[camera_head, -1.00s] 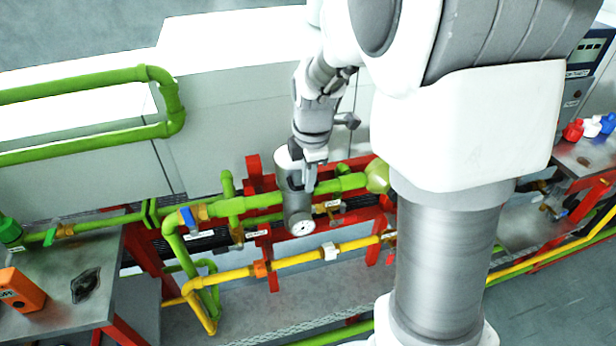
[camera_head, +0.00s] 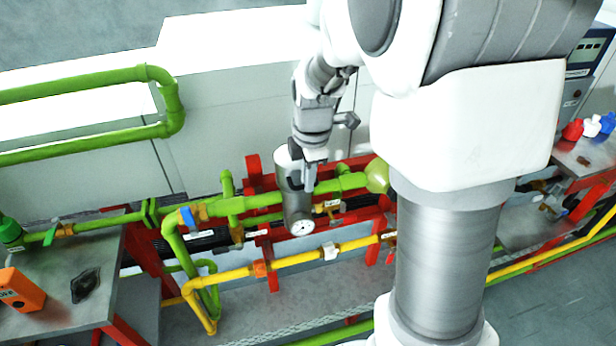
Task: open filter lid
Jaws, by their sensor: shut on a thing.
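The filter (camera_head: 296,205) is an upright grey cylinder with a round white gauge on its lower front, set in the green pipe line. Its lid (camera_head: 284,158) is the light top part of the cylinder. My gripper (camera_head: 310,184) reaches down from above at the filter's upper right side. It is shut on a part of the lid, seemingly its handle. The fingers hide the held part, so the exact grip is hard to see.
Green pipes (camera_head: 263,201) run left and right of the filter, with a red frame (camera_head: 254,172) behind. A yellow pipe (camera_head: 290,262) crosses in front below. A blue-handled valve (camera_head: 187,217) is to the left. A metal table with an orange box (camera_head: 20,290) stands at far left.

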